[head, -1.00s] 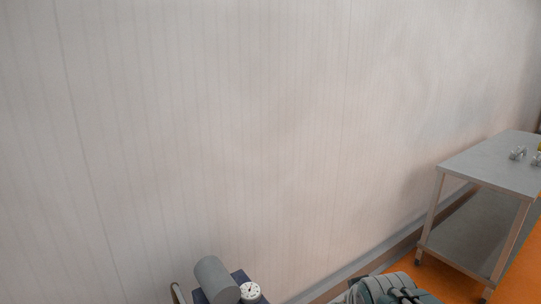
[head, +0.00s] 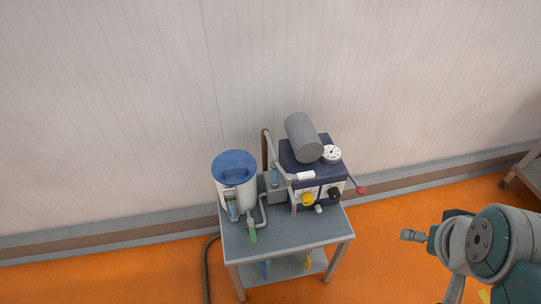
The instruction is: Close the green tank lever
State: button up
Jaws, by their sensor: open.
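The green lever (head: 253,235) is a small upright green piece near the front left of the cart top, at the foot of a bent grey pipe. It is too small to tell whether it is open or closed. The tank (head: 233,190), white with a blue lid, stands just behind and to its left. My gripper (head: 408,235) is at the right, at the left end of my grey and teal arm. It is open and empty, well apart from the lever and the cart.
The grey cart (head: 283,237) stands against the pale wall. A dark blue machine (head: 318,172) with a grey cylinder (head: 303,137), a white gauge (head: 331,154), a yellow knob (head: 307,199) and a red-tipped handle (head: 361,190) fills its right side.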

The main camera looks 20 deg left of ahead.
aim_at(250, 221)
jog(key=j+u, duration=0.2)
jog(key=u, duration=0.15)
jog(key=j+u, duration=0.2)
jog(key=u, duration=0.15)
jog(key=j+u, duration=0.2)
jog(key=u, duration=0.15)
